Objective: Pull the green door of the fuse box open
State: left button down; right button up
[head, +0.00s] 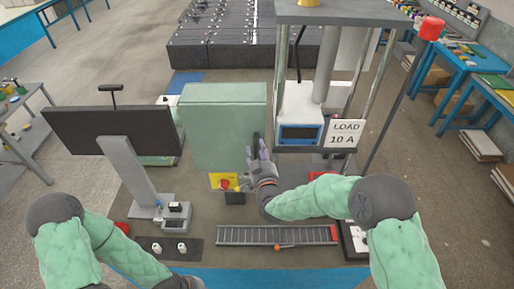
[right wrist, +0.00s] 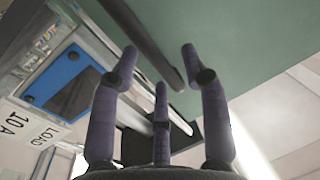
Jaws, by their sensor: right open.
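The green fuse box (head: 222,125) stands at the back middle of the bench, its flat green door facing me and looking shut. A dark bar handle (right wrist: 150,48) runs along the door near its right edge. My right gripper (head: 257,148) is at the right part of the door. In the right wrist view the gripper (right wrist: 159,62) has its purple fingers spread, with the handle's end between them. I cannot tell whether any finger touches the handle.
A dark monitor (head: 112,132) stands left of the box. A test stand with a LOAD 10 A sign (head: 345,133) is close on the right. A yellow plate with a red knob (head: 224,182) sits below the door. A grey rail strip (head: 275,235) lies in front.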

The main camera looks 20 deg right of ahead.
jog(key=shift+w, duration=0.7)
jog(key=shift+c, duration=0.3)
grip_shut()
jog(key=shift+f, duration=0.1)
